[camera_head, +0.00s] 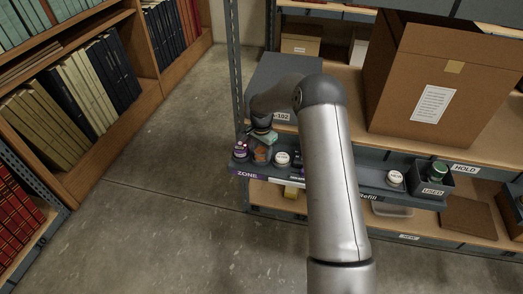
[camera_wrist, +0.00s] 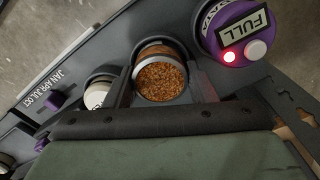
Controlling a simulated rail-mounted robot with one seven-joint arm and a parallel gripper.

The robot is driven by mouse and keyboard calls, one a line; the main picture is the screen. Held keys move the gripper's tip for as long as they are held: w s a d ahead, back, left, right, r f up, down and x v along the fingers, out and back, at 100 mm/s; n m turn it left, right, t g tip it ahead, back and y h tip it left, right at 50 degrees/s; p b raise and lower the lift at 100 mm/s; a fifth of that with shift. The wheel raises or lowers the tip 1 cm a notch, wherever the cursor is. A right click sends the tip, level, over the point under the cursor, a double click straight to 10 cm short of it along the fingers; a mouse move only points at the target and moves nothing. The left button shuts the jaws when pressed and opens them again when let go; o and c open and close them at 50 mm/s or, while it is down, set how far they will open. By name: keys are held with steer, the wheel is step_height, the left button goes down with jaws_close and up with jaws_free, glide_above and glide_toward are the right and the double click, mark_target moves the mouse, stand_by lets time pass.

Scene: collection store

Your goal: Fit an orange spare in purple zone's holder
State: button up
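A jar of orange granules (camera_wrist: 160,78) with a pale rim stands in the tray (camera_head: 350,184) beside a purple device (camera_wrist: 235,32) in the wrist view. In the head view the orange jar (camera_head: 260,154) is right of the purple device (camera_head: 240,150), above the purple ZONE label (camera_head: 247,174). My gripper (camera_wrist: 163,88) is down at the orange jar, one dark finger on each side. Whether the fingers press on it or stand just apart, I cannot tell. The jar's lower part is hidden.
A white-lidded jar (camera_head: 282,158) stands close right of the orange one. Further right are another white-topped jar (camera_head: 395,178) and a bin marked USED (camera_head: 432,191) with a green-topped jar (camera_head: 438,172). A large cardboard box (camera_head: 450,70) fills the shelf behind.

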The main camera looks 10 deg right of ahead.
mark_target(261, 150)
steer(key=o, duration=0.3)
steer(key=shift+r, duration=0.1)
step_height(261, 150, up, 13)
steer(key=s+r+n, duration=0.3)
steer(key=s+r, duration=0.2)
steer(key=s, duration=0.2)
steer(key=s+r+n, duration=0.1)
steer(key=s+n, duration=0.2)
steer(key=s, duration=1.3)
steer(key=s+r+n, duration=0.2)
steer(key=s+n, duration=0.2)
steer(key=s, duration=1.3)
steer(key=shift+r+n, duration=0.25)
steer(key=shift+n, duration=0.05)
